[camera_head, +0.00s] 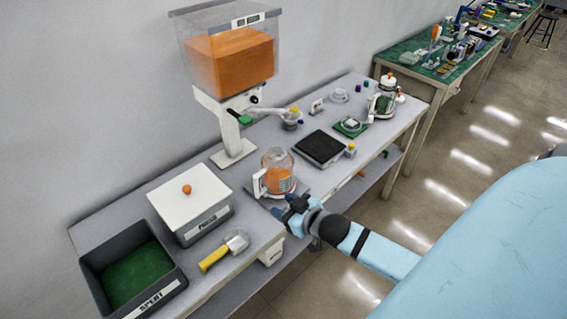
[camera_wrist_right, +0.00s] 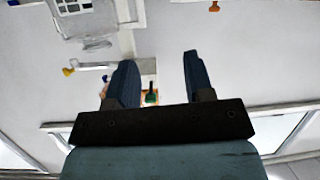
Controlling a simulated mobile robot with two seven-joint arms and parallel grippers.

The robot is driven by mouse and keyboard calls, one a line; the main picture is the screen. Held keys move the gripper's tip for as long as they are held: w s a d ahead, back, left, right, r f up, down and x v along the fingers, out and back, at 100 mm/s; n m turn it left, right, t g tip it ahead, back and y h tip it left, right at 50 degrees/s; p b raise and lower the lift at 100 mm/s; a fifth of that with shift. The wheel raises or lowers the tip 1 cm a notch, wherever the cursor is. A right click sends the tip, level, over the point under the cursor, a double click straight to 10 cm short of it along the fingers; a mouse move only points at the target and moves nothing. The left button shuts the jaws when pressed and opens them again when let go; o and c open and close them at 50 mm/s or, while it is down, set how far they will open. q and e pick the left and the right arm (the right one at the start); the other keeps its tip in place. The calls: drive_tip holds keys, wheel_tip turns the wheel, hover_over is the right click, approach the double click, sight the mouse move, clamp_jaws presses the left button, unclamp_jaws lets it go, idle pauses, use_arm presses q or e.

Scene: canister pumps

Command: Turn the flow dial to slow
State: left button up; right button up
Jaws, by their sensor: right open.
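The dispenser (camera_head: 230,135) stands at the back of the bench, with a clear hopper of orange material (camera_head: 232,58) on top. A small black knob (camera_head: 254,99) and a green lever (camera_head: 244,119) sit on its neck; I cannot tell for certain which part is the flow dial, and no slow mark is readable. My right gripper (camera_head: 287,204) is at the bench's front edge, close to the glass jar (camera_head: 278,172), apart from the dispenser. In the right wrist view its two fingers (camera_wrist_right: 158,64) are spread, with nothing held between them. My left gripper is not in view.
A white-lidded bin (camera_head: 190,194), a dark bin labelled SPENT (camera_head: 128,296) and a yellow-handled scoop (camera_head: 219,256) lie left. A black-topped device (camera_head: 320,148) and a second glass vessel (camera_head: 384,98) stand right. Several small items lie between. Open floor lies in front.

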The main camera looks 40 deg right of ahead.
drive_tip(key=s+a+f+g, duration=0.1)
drive_tip(key=s+a+f, duration=0.2)
drive_tip(key=s, duration=0.1)
drive_tip(key=shift+a+p, duration=0.3)
drive_tip(key=shift+a, duration=0.1)
